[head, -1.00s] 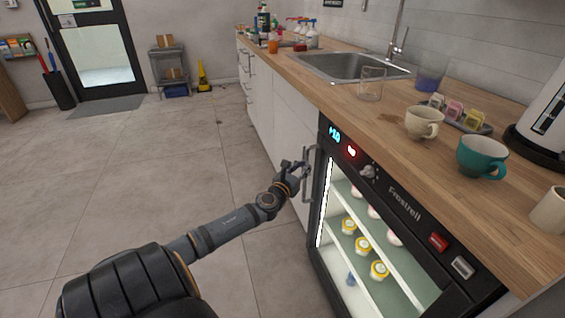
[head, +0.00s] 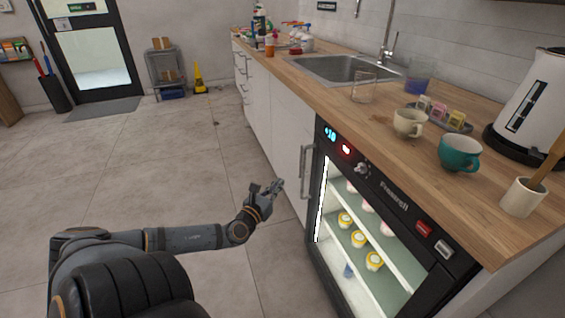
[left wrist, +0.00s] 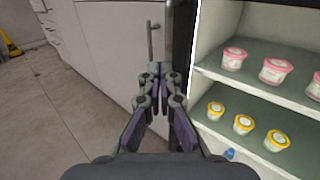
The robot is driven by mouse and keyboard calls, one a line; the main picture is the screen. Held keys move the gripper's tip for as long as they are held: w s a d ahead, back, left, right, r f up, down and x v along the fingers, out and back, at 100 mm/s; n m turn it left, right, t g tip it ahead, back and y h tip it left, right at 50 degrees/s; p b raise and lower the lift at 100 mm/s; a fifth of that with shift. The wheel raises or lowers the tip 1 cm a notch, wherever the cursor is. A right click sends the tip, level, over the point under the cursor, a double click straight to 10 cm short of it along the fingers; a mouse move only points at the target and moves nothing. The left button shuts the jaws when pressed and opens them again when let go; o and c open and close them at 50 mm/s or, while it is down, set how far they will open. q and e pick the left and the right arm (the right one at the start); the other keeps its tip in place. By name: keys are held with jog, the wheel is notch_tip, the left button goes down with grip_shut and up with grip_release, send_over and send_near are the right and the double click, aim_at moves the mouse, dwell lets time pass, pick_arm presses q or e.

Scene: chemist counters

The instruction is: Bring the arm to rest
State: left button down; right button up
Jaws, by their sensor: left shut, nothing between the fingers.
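My left gripper (head: 272,190) is in front of the white cabinets, over the tiled floor, just left of the fridge in the head view. In the left wrist view the left gripper (left wrist: 160,72) has its fingertips together with nothing between them. It is apart from the cabinet handle (head: 304,172), which stands beyond the fingertips in the left wrist view. My left arm (head: 185,238) reaches in from the lower left and is bent. My right gripper is in neither view.
The glass-fronted fridge (head: 395,208) holds pink-lidded and yellow-lidded cups on shelves. The wooden counter (head: 345,105) above carries a sink (head: 345,68), a beige cup (head: 408,122), a teal cup (head: 459,152) and a white kettle (head: 530,105). The floor (head: 130,165) to the left is clear.

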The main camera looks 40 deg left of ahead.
pick_arm(q)
jog(key=s+d+f+n+g+y, duration=0.4)
jog(key=s+f+n+g, duration=0.95)
jog(key=n, duration=1.05)
jog(key=s+d+f+n+g+h+p, duration=0.1)
jog(key=s+d+f+n+h, duration=0.15)
jog(key=d, duration=0.45)
jog(key=s+d+f+n+g+h, duration=0.1)
jog(key=s+d+f+n+h, duration=0.2)
jog(key=d, duration=0.4)
jog(key=s+d+f+n+g+h+p, duration=0.1)
jog(key=s+d+n+h, duration=0.25)
jog(key=d, duration=0.35)
jog(key=s+a+f+y+p, duration=0.1)
jog(key=s+a+f+p, duration=0.35)
jog(key=p, duration=0.75)
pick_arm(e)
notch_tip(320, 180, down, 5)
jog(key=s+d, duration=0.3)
pick_arm(q)
jog(key=s+a+f+p, duration=0.1)
jog(key=s+f+p, duration=0.1)
jog(key=s+p, duration=1.1)
jog(key=shift+a, duration=0.3)
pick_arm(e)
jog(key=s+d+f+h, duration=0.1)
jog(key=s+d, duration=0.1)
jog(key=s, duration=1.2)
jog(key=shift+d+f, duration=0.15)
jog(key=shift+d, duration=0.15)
